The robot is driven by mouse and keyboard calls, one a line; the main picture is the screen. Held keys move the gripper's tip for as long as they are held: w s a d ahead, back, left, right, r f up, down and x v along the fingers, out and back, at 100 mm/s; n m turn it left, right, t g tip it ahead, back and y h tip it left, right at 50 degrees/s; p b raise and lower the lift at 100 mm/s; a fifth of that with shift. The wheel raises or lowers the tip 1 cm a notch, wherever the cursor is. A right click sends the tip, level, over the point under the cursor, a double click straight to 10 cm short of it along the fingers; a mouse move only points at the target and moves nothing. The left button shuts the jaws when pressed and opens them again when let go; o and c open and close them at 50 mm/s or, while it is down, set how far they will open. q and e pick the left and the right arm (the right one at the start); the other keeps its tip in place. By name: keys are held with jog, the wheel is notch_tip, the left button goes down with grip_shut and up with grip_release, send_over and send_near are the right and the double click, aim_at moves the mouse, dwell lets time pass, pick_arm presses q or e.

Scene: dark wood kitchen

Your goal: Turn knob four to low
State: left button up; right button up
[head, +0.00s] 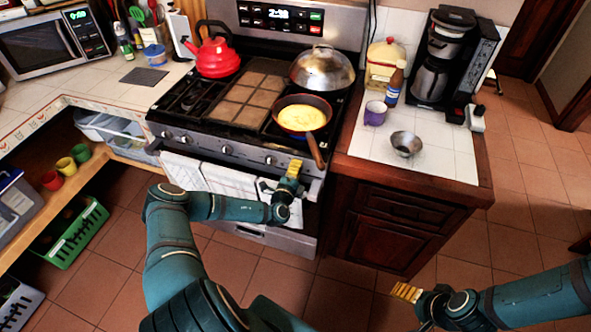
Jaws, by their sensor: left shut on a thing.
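The stove (215,143) has a row of round knobs along its front panel. One knob (270,160) shows just left of my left gripper (294,167). The yellow fingertips of my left gripper are at the right end of the panel, shut on a knob there, which they mostly hide. I cannot read any marks on the knobs or tell the setting of the held one. My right gripper (405,291) hangs low over the floor at the right, away from the stove. It is too small to tell whether its fingers are open or shut.
A pan (305,137) with yellow food has its handle sticking out over the front edge, just above my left gripper. A red kettle (213,57) and a domed lid (322,70) stand on the stove. White towels (225,186) hang below the panel.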

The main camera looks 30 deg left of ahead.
pick_arm(q)
jog(key=n, duration=0.4)
jog(key=shift+n, duration=0.3)
jog(key=n+b, duration=0.1)
jog(key=n, duration=0.4)
jog(key=shift+r, duration=0.1)
jog(key=shift+n, duration=0.3)
jog(key=o, duration=1.2)
jog(key=shift+o, duration=0.2)
notch_tip(320, 180, up, 10)
